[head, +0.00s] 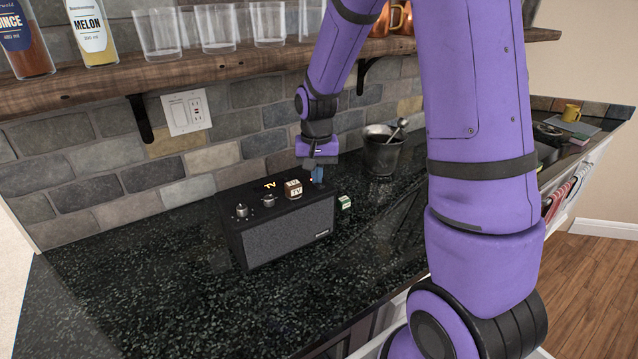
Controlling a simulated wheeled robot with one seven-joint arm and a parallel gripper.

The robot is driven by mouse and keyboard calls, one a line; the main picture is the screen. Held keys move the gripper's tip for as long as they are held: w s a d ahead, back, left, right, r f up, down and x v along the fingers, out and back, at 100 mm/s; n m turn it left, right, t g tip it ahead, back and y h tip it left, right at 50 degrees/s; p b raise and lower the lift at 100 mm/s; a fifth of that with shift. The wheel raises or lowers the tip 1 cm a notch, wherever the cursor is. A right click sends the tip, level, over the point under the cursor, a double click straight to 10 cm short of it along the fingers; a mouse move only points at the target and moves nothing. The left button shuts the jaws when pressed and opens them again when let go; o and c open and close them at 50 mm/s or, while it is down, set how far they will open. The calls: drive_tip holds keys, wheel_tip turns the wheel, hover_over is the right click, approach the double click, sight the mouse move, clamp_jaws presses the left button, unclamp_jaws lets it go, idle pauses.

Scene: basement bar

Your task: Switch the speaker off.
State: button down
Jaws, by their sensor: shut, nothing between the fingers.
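The speaker (286,239) is a black box with a grey mesh front, standing on the dark counter. Its top has two silver knobs (241,211) toward the left and a lit "TV" marking near the back. A small tan and white cube lettered "TV" (293,190) sits on the top, right of the knobs. My gripper (318,180) points down over the right end of the speaker's top, shut and empty. Its fingertips are at or just above the surface; I cannot tell if they touch. A switch there is hidden or too small to make out.
A green and white cube (344,202) is at the speaker's right end. A dark metal bucket (383,150) stands behind to the right. A wooden shelf (190,72) with glasses and bottles hangs above. The counter (130,280) is clear at front left.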

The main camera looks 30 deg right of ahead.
drive_tip(key=shift+f, duration=0.1)
drive_tip(key=shift+r, duration=3.5)
drive_tip(key=s+a+r+n+t, duration=0.2)
drive_tip(key=s+r, duration=0.5)
drive_tip(key=s, duration=0.5)
drive_tip(key=s+a+r+n+t, duration=0.3)
drive_tip(key=s+r, duration=0.5)
drive_tip(key=s, duration=0.4)
drive_tip(key=shift+s+a+n, duration=0.35)
drive_tip(key=shift+a+n, duration=0.15)
drive_tip(key=shift+a, duration=0.4)
drive_tip(key=shift+r, duration=0.1)
drive_tip(key=n+g, duration=0.4)
drive_tip(key=n, duration=1.4)
hover_over(322, 186)
wheel_tip(322, 186, down, 8)
